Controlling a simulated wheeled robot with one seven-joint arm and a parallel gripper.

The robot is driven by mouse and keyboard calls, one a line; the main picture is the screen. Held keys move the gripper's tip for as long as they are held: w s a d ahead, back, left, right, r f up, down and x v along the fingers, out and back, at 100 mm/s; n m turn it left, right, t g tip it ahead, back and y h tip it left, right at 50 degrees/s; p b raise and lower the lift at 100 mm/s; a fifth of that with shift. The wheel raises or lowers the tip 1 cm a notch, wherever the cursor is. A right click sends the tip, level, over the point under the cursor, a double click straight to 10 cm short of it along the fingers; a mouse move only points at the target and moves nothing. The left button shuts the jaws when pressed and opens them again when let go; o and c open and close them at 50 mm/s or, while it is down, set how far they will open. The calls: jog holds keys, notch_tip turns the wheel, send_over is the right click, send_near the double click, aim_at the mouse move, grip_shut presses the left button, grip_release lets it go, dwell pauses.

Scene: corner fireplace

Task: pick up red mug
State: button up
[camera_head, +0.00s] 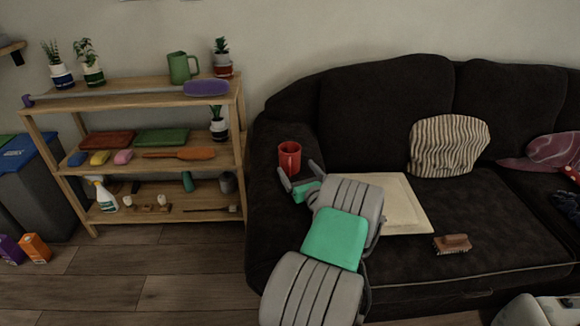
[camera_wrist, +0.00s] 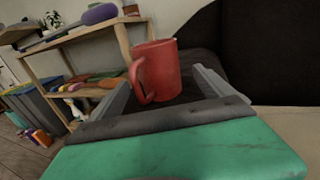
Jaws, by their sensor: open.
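The red mug (camera_head: 289,158) stands upright on the left arm of the dark sofa. In the wrist view the red mug (camera_wrist: 157,70) appears ahead, between the two fingers, with its handle toward the left. My gripper (camera_head: 299,177) is open and empty, just in front of the mug on the near side. It also shows in the wrist view (camera_wrist: 165,85), with one finger on each side of the mug. I cannot tell whether a finger touches it.
The dark sofa (camera_head: 470,220) holds a cream board (camera_head: 408,205), a brown brush (camera_head: 453,243) and a striped cushion (camera_head: 449,146). A wooden shelf (camera_head: 130,100) with many items, including a green mug (camera_head: 182,68), stands left of the sofa. Wooden floor lies open in front of the shelf.

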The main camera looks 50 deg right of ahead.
aim_at(294, 165)
jog(key=x, duration=0.2)
jog(key=b+x, duration=0.1)
jog(key=x, duration=0.2)
jog(key=shift+w+f, duration=0.25)
jog(key=shift+w+d+r, duration=0.15)
jog(key=shift+w+d, duration=0.1)
jog(key=shift+w, duration=0.1)
jog(key=shift+c, duration=0.3)
jog(key=shift+r, duration=0.1)
jog(key=c, duration=1.7)
jog(key=shift+c, duration=0.2)
